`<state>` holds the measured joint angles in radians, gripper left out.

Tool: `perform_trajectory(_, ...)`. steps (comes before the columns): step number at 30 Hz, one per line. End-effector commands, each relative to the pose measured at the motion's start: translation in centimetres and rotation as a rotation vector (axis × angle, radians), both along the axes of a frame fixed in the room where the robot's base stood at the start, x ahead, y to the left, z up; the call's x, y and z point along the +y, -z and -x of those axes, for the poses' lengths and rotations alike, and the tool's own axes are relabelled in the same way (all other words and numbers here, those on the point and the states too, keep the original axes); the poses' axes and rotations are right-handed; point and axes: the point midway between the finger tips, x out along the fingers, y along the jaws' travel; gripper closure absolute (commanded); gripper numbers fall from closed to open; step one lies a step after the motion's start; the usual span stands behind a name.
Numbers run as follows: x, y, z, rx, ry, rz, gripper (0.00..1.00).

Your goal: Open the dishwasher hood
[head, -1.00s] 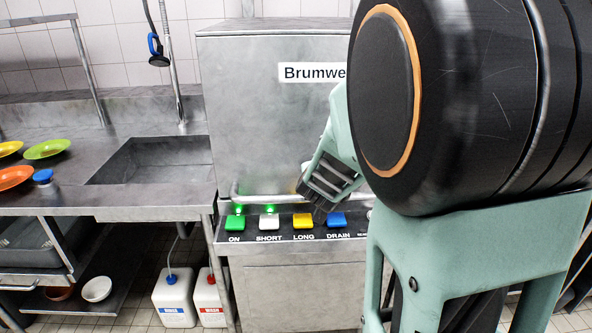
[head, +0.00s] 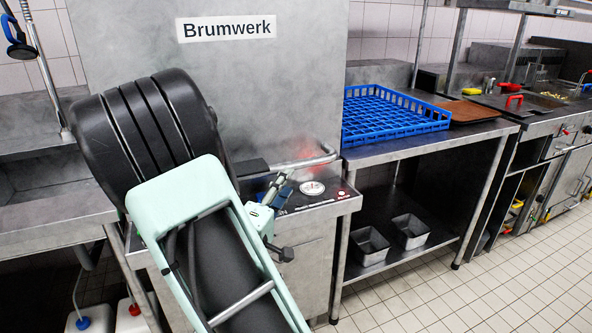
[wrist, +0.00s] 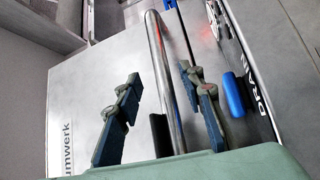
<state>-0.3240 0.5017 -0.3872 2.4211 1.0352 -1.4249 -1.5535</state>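The dishwasher hood (head: 240,80) is a grey steel box labelled Brumwerk, down over the machine just above the control panel. Its tubular handle (head: 318,158) runs along the lower front, its right end bent back to the hood. In the wrist view the handle (wrist: 166,85) passes between the two blue-padded fingers of my gripper (wrist: 160,76). The fingers stand apart, with space on both sides of the bar, and neither visibly grips it. In the head view my arm hides the handle's left part, and the gripper (head: 275,188) shows only partly.
At right, a steel table (head: 400,147) carries a blue rack (head: 390,118). A sink counter (head: 55,220) stands left. The tiled floor at right is clear.

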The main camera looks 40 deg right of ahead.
Motion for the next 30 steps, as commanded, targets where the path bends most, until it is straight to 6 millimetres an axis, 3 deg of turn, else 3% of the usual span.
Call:
perform_trajectory(9, -5.3, -0.8, -3.0, -0.004, 0.004, -0.001, 0.64)
perform_trajectory(15, -7.4, -1.2, -4.3, -0.004, 0.001, -0.004, 0.64)
perform_trajectory(27, -8.0, -1.4, -4.8, -0.003, -0.001, -0.003, 0.64)
perform_trajectory(30, -8.0, -1.4, -4.7, -0.003, -0.001, -0.003, 0.75)
